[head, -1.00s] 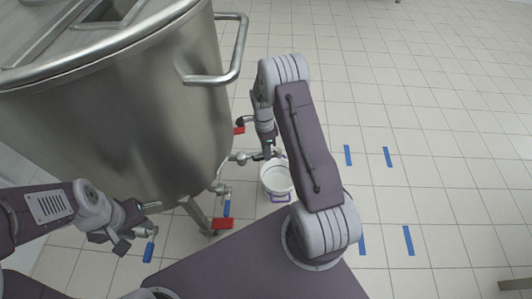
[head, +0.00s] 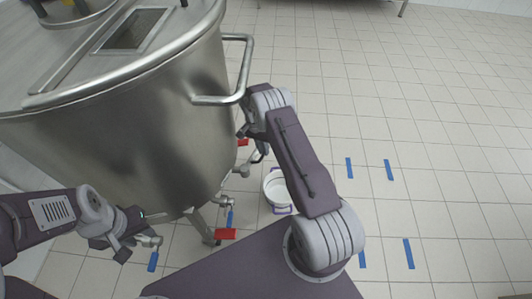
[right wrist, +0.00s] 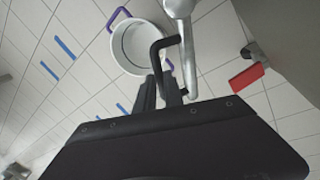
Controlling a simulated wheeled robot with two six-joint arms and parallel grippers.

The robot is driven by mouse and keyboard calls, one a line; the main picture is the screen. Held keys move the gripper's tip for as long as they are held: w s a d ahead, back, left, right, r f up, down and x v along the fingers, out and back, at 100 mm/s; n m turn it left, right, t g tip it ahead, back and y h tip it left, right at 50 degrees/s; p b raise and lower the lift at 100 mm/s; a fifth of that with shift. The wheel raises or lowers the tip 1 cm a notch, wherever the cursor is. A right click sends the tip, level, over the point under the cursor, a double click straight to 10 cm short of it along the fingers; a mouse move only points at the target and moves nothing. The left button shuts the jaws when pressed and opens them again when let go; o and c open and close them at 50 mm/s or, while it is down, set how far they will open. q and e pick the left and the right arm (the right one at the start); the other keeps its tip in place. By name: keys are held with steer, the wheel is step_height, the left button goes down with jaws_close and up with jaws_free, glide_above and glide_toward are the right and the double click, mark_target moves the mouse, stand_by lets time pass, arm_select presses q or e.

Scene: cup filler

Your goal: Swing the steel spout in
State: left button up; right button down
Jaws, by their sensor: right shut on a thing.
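The steel spout (right wrist: 186,50) runs down the upper middle of the right wrist view, with a bent black handle (right wrist: 157,58) beside it. My right gripper (right wrist: 160,84) is shut on this handle. In the head view the gripper (head: 261,153) is beside the vat, largely hidden by my arm, and the spout there is hard to make out. The white pot (head: 268,188) with purple handles stands on the floor; it also shows left of the spout in the wrist view (right wrist: 118,48). My left gripper (head: 140,238) is low at the left; its jaws are unclear.
The large steel vat (head: 150,130) fills the left, with a protruding rail handle (head: 245,75). Taps with blue levers (head: 230,218) and red plates (head: 225,234) sit near its legs. Blue tape strips (head: 388,170) mark the tiled floor, which is open to the right.

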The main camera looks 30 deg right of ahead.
steer(key=shift+w+a+n, duration=0.15)
steer(key=shift+w+n, duration=0.5)
steer(key=shift+n, duration=0.05)
steer(key=c, duration=1.5)
jaws_free()
steer(key=shift+o, duration=0.2)
